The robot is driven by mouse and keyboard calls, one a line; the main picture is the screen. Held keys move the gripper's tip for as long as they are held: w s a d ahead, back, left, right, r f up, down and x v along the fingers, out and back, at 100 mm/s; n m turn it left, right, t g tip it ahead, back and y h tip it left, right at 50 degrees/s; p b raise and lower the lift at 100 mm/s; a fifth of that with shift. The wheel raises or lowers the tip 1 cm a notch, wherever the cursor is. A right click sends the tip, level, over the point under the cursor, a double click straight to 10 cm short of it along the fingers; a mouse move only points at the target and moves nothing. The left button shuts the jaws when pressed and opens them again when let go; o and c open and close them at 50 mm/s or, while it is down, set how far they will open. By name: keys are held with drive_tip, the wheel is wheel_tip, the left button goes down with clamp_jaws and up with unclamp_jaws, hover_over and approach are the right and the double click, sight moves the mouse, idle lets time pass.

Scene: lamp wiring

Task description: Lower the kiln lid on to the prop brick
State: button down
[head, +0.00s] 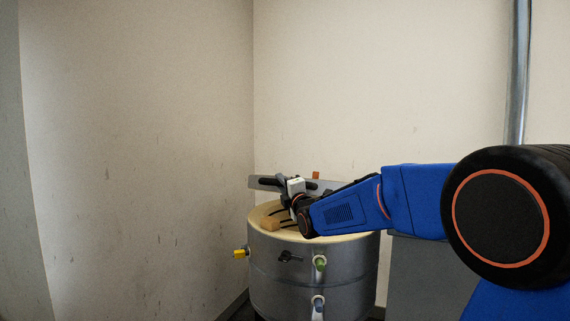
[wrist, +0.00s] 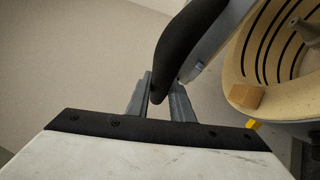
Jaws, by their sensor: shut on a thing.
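The kiln (head: 275,282) is a grey drum with a cream rim, open at the top. Its lid (head: 256,183) shows as a thin grey slab nearly edge-on, raised above the rim. The lid's edge also shows in the wrist view (wrist: 222,38). My gripper (wrist: 162,88) is shut on the black lid handle (wrist: 184,45), with one finger on each side. In the head view my gripper (head: 292,188) is over the kiln mouth. The tan prop brick (head: 268,223) sits on the near left rim, also visible in the wrist view (wrist: 247,97), apart from the lid.
Grooves line the kiln's inner wall. A yellow plug (head: 241,253), a green knob (head: 320,263) and a blue one (head: 318,303) stick out of the drum. Walls stand behind and left.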

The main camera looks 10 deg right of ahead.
wheel_tip(320, 180, down, 12)
drive_tip(key=s+a, duration=0.1)
drive_tip(key=shift+s+f, duration=0.2)
drive_tip(key=shift+s, duration=0.15)
drive_tip(key=shift+a, duration=0.1)
drive_tip(key=c, duration=1.6)
unclamp_jaws()
drive_tip(key=shift+s+r, duration=0.1)
drive_tip(key=shift+o, duration=0.2)
drive_tip(key=v, duration=1.7)
drive_tip(key=shift+s, duration=0.2)
drive_tip(key=shift+f, duration=0.25)
